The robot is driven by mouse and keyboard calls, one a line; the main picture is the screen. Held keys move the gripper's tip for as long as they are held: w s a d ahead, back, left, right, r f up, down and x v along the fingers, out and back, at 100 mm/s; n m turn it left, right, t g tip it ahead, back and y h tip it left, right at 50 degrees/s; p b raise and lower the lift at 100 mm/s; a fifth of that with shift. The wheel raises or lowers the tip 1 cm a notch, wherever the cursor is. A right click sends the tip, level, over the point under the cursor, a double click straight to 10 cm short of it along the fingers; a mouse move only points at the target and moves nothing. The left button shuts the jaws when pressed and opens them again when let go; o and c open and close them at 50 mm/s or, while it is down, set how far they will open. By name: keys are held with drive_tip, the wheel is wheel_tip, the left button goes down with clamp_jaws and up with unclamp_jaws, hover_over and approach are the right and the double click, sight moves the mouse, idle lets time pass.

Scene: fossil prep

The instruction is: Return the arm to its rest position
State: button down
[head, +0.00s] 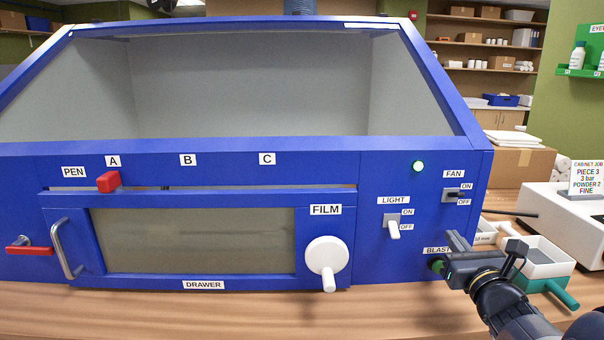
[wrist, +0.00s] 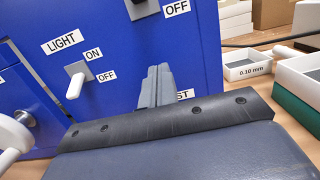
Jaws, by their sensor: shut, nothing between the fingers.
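My gripper (head: 455,242) is at the lower right of the blue cabinet (head: 330,157) in the head view, in front of the BLAST label and partly covering it. In the wrist view its fingers (wrist: 156,84) are together with nothing between them, close to the cabinet's front panel. A green part (head: 437,266) shows just beside my gripper, below the BLAST label; whether they touch I cannot tell. My arm reaches in from the lower right corner.
Left of my gripper are the LIGHT switch (head: 393,229) and white FILM knob (head: 328,260). The FAN switch (head: 455,195) is above. A tray with a green handle (head: 560,293) and a white box (head: 565,220) stand at right. The table front is clear.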

drive_tip(key=shift+s+f, duration=0.15)
drive_tip(key=shift+s, duration=2.55)
drive_tip(key=shift+w, duration=0.2)
